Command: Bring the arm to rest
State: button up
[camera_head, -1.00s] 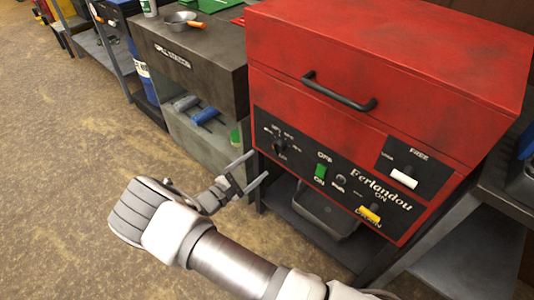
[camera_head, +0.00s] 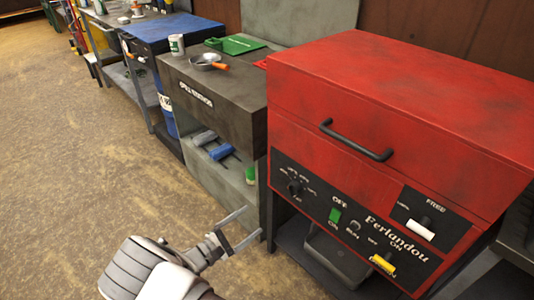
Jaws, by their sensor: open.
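My gripper (camera_head: 246,228) is open and empty at the lower middle of the head view, low in front of the gap between the dark grey station and the red machine. My arm's wrist (camera_head: 150,270) shows at the bottom edge; the rest of the arm is out of view. The red machine (camera_head: 400,110) stands at the right with its lid down and a black handle (camera_head: 355,141) on its front. Its dark control panel (camera_head: 360,220) has a green switch, a white switch and a yellow switch. The gripper is apart from the machine's front.
The dark grey station (camera_head: 220,100) holds a pan (camera_head: 208,62) with an orange handle, a can (camera_head: 177,44) and a green tray (camera_head: 235,44). A blue-topped bench (camera_head: 170,28) stands beyond it. The brown floor (camera_head: 70,140) at the left is clear.

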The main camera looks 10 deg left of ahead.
jog(key=s+d+r+m+g+y, duration=0.25)
jog(key=d+r+m+g, duration=1)
jog(key=d+r, duration=0.7)
jog(key=s+d+r+m+t+y, duration=0.2)
jog(key=s+d+r+m+y, duration=0.15)
jog(key=s+r, duration=0.4)
jog(key=s+d+r+m+t+y, duration=0.25)
jog(key=s+d+r+y, duration=0.25)
jog(key=s+r, duration=0.3)
notch_tip(320, 180, up, 20)
jog(key=s+p, duration=0.1)
jog(key=p, duration=1.9)
jog(key=shift+m+g, duration=0.3)
jog(key=shift+m, duration=0.15)
jog(key=shift+f, duration=0.2)
jog(key=c, duration=0.6)
jog(key=shift+d, duration=0.2)
